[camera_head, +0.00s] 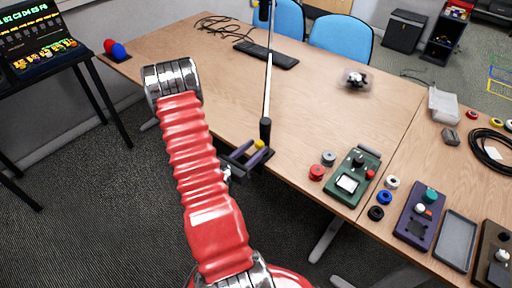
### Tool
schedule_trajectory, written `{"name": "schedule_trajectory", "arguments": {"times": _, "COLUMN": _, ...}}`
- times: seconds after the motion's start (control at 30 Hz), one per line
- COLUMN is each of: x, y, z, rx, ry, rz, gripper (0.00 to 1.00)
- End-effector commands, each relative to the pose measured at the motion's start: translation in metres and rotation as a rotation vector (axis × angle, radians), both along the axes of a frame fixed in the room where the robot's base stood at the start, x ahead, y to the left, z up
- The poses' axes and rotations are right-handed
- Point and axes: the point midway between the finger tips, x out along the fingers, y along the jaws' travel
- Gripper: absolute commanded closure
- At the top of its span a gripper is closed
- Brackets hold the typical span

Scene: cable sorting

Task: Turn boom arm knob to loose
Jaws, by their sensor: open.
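The boom arm (268,85) is a thin pole, light in the middle and dark at its ends, standing near the front edge of the wooden table. My gripper (258,151), with dark purplish fingers, is at the table's front edge beside the foot of the pole. My red ribbed arm covers part of the view to the left.
A green device (352,177), red button (316,172) and grey button (328,157) sit to the right on the table. A keyboard (266,54) lies behind. Blue chairs (342,36) stand beyond the far edge. The tabletop left of the pole is mostly clear.

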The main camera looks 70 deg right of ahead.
Motion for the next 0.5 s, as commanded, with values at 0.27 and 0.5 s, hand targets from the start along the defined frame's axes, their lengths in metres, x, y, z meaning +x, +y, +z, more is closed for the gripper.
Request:
{"name": "schedule_trajectory", "arguments": {"times": 0.27, "x": -0.0031, "y": -0.0063, "z": 0.0, "rx": 0.0, "ry": 0.001, "rz": 0.0, "gripper": 0.55}}
{"name": "schedule_trajectory", "arguments": {"times": 0.5, "x": -0.003, "y": -0.0061, "z": -0.0001, "rx": 0.0, "ry": 0.001, "rz": 0.0, "gripper": 0.62}}
